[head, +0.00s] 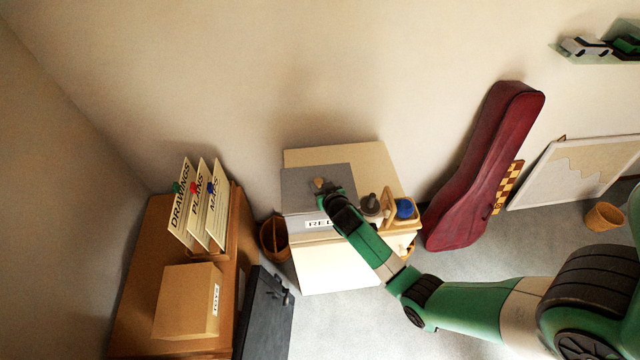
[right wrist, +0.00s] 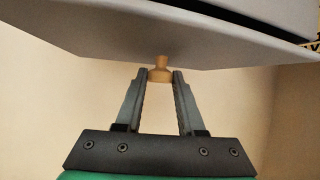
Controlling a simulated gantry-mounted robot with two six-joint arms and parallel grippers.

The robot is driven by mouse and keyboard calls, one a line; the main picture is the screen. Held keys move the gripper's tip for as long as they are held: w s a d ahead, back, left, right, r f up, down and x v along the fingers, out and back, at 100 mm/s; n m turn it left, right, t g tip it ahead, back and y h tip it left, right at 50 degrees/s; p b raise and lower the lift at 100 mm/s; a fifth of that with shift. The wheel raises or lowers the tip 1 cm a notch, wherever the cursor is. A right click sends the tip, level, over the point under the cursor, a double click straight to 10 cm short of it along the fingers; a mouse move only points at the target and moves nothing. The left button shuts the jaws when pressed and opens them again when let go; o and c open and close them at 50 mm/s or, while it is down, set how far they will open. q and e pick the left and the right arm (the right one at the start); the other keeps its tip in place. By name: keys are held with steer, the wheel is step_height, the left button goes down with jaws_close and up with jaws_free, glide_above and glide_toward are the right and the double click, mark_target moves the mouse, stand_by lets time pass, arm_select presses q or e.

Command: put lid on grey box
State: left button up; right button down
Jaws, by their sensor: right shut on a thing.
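The grey lid (head: 300,180) with a small wooden knob (head: 319,183) lies over the grey box (head: 296,222), whose white label is partly covered by my arm. My right gripper (head: 326,192) is at the lid's knob. In the right wrist view the gripper's fingertips (right wrist: 162,74) are on both sides of the knob (right wrist: 160,64), shut on it, with the lid (right wrist: 130,35) beyond. A dark band shows along the lid's edge there; I cannot tell whether the lid sits fully down. My left gripper is not in view.
The box stands on a cream cabinet (head: 350,268). Beside it are a dark grey rounded object (head: 370,204) and a wooden tray with a blue ball (head: 404,208). A red instrument case (head: 485,165) leans right. A brown cabinet with a cardboard box (head: 188,300) and file signs stands left.

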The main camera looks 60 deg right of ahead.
steer(key=shift+f+b, duration=0.3)
steer(key=shift+f, duration=0.05)
steer(key=shift+c, duration=2.2)
jaws_free()
step_height(320, 180, up, 7)
steer(key=p, duration=0.6)
